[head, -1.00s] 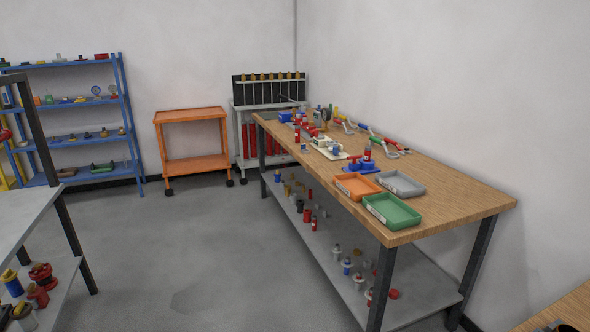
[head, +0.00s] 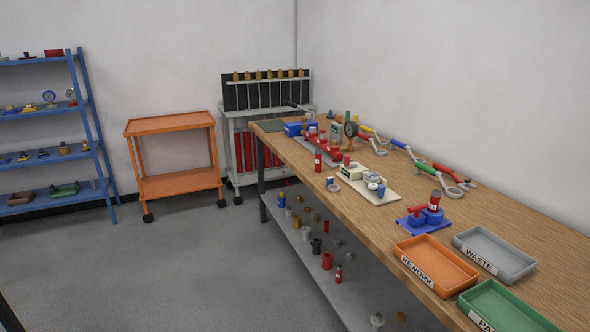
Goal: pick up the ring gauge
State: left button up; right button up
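A small grey ring (head: 334,188), which looks like the ring gauge, lies on the wooden workbench (head: 300,166) near its left edge. It is small in the head view, so I cannot be sure of its identity. A small blue-topped piece (head: 329,181) stands right beside it, and a cream instrument plate (head: 368,184) is to its right. Neither of my grippers is in view.
Orange (head: 436,264), grey (head: 494,252) and green (head: 505,306) trays sit at the bench's near end. A blue fixture (head: 424,219) stands behind them. An orange cart (head: 178,184) and blue shelves (head: 45,150) stand left. Grey floor (head: 190,270) is clear left of the bench.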

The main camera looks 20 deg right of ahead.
aim_at(330, 184)
jog(key=i+z, duration=0.1)
jog(key=i, duration=0.5)
jog(key=i+j+z, duration=0.15)
jog(key=i, duration=0.4)
jog(key=i+j+z, duration=0.1)
jog(key=i, duration=0.5)
